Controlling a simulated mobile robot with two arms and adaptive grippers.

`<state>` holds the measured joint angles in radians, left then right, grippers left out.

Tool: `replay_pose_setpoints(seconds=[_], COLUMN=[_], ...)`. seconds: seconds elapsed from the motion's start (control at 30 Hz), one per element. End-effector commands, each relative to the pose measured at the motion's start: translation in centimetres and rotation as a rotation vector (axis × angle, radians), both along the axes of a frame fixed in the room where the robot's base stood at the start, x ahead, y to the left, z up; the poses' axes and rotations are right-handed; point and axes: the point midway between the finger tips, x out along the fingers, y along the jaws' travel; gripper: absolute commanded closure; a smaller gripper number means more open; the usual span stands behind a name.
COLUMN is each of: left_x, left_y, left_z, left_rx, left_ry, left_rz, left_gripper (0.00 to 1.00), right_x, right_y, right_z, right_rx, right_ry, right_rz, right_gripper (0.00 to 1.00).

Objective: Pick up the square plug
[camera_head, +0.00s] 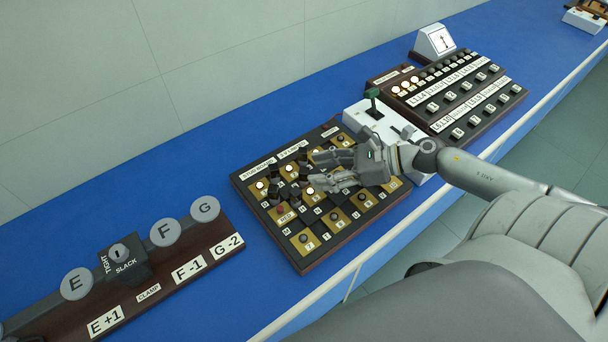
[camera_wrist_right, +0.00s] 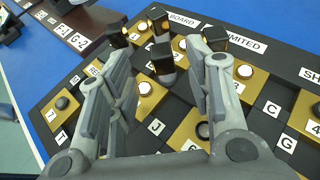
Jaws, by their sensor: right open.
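Several dark plugs stand upright on a checkered board (camera_head: 340,247). In the right wrist view one dark plug with a square top (camera_wrist_right: 162,57) shows between my fingers, beyond their tips or level with them; I cannot tell which. Another dark square-topped plug (camera_wrist_right: 215,36) is just beyond the right-hand finger, and two more stand farther back. My right gripper (camera_head: 312,173) is open, low over the board, with its fingers pointing left towards the plugs; it also shows in the right wrist view (camera_wrist_right: 160,62). It holds nothing. My left gripper is not in view.
A panel of labelled buttons (camera_head: 450,122) lies beyond. A rail with round E, F, G discs (camera_head: 164,232) is at left. Blue bench (camera_head: 150,185) is clear behind the board.

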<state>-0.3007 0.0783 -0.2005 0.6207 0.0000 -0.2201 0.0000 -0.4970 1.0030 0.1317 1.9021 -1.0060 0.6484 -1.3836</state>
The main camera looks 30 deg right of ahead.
Motion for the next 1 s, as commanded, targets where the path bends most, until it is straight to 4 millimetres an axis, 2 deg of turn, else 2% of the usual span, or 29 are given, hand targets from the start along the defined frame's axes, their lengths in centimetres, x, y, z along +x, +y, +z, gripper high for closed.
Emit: replay_pose_setpoints(seconds=[0.3, 0.5, 0.9, 1.0], left_x=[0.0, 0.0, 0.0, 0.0], left_y=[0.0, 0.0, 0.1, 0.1], left_z=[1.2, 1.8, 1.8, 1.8], left_rx=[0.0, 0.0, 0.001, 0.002], left_ry=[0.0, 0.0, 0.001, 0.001], left_rz=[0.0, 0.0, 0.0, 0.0], left_gripper=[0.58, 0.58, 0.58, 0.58], right_x=[1.9, 3.1, 3.4, 3.4], right_y=[1.8, 3.1, 3.6, 3.6], right_z=[-0.1, -0.9, -1.4, -1.4], right_rx=[0.002, 0.002, 0.0, 0.0], right_ry=[-0.004, -0.002, 0.0, 0.0], right_rz=[-0.001, -0.003, -0.001, -0.001], right_gripper=[0.54, 0.54, 0.54, 0.66])
